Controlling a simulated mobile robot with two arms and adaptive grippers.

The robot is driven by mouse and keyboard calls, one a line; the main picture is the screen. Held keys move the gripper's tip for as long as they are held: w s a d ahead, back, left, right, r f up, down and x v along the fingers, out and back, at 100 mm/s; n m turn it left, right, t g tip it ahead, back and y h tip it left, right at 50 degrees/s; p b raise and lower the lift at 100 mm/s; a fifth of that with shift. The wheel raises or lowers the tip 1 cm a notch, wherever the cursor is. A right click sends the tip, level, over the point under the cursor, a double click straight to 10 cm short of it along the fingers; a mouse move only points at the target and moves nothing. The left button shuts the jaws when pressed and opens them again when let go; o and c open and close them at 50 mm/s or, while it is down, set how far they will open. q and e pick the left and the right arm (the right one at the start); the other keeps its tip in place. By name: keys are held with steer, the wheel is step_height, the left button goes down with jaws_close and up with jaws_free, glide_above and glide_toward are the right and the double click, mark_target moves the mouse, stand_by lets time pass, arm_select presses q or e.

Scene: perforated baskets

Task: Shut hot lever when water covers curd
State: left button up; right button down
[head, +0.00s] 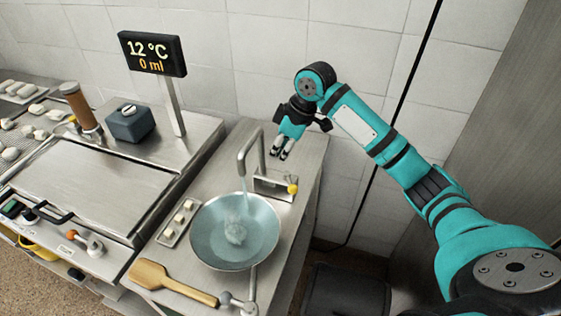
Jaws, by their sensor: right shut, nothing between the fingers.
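A thin stream of water runs from the bent metal tap (250,150) into a wide metal bowl (206,250). Pale blue water lies in the bowl around a whitish lump of curd (235,234); I cannot tell whether its top is under the water. A small metal block behind the bowl carries a lever with a yellow knob (292,188); no hot or cold mark is legible. My right gripper (282,154) points down, shut and empty, above the counter behind that lever and apart from it. My left gripper is out of view.
A display (152,54) on a post reads 12 °C and 0 ml. A small tray (166,237) with pale pieces and a wooden paddle (172,283) lie beside the bowl. A metal lever (240,303) sits at the front edge. A flat steel lid (85,190) is left.

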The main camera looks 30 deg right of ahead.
mark_target(290, 183)
step_height(290, 183, down, 10)
steer(key=p, duration=0.4)
steer(key=shift+s+d+r, duration=0.15)
steer(key=shift+s+r, duration=0.1)
steer(key=shift+s, duration=0.1)
steer(key=shift+w, duration=0.1)
